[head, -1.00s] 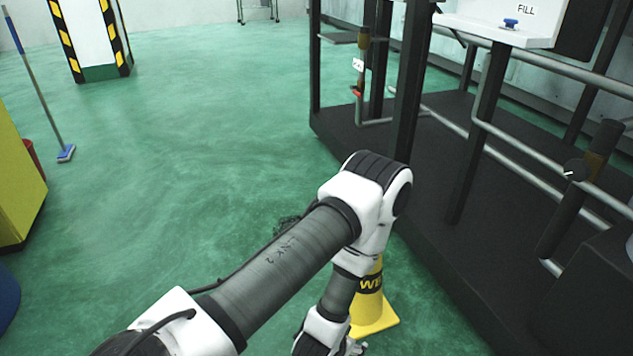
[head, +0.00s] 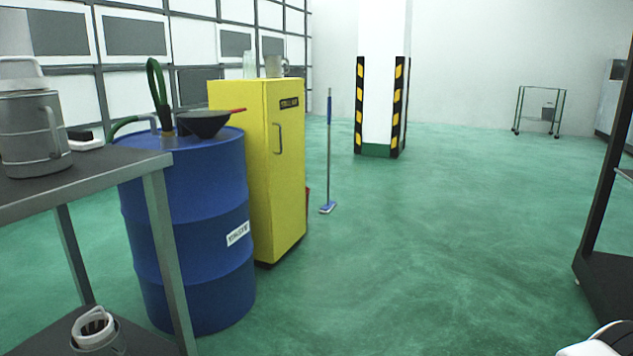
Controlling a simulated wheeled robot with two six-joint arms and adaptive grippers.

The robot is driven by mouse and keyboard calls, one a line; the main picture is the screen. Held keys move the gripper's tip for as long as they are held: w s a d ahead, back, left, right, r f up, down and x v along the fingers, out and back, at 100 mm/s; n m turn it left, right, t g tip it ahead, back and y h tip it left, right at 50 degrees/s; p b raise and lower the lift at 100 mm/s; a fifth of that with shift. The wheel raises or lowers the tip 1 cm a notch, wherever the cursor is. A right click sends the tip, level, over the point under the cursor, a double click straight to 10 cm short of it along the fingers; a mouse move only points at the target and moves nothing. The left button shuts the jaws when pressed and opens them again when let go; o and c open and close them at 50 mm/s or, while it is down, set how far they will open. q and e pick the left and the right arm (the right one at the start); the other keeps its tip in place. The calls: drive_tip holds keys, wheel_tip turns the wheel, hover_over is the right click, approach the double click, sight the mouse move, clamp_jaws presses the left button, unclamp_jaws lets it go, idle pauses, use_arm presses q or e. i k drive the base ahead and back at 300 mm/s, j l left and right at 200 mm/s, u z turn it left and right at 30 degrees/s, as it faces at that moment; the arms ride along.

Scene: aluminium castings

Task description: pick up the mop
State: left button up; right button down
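The mop (head: 328,150) stands upright on the green floor in the middle of the head view, just right of the yellow cabinet. It has a thin handle, blue at the top and grey below, and a flat blue head (head: 327,208) on the floor. It is well away from me across the floor. Neither gripper shows in the head view. Only a white piece of my own arm shows at the bottom right corner.
A yellow cabinet (head: 288,180) and a blue drum (head: 195,275) with a black funnel (head: 204,123) stand left of the mop. A grey table (head: 95,180) is at the near left. A striped pillar (head: 381,80) is behind. The floor (head: 430,250) ahead is open. A dark rack (head: 605,280) is at right.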

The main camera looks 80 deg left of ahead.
sight(330, 204)
drive_tip(key=u, duration=2.6)
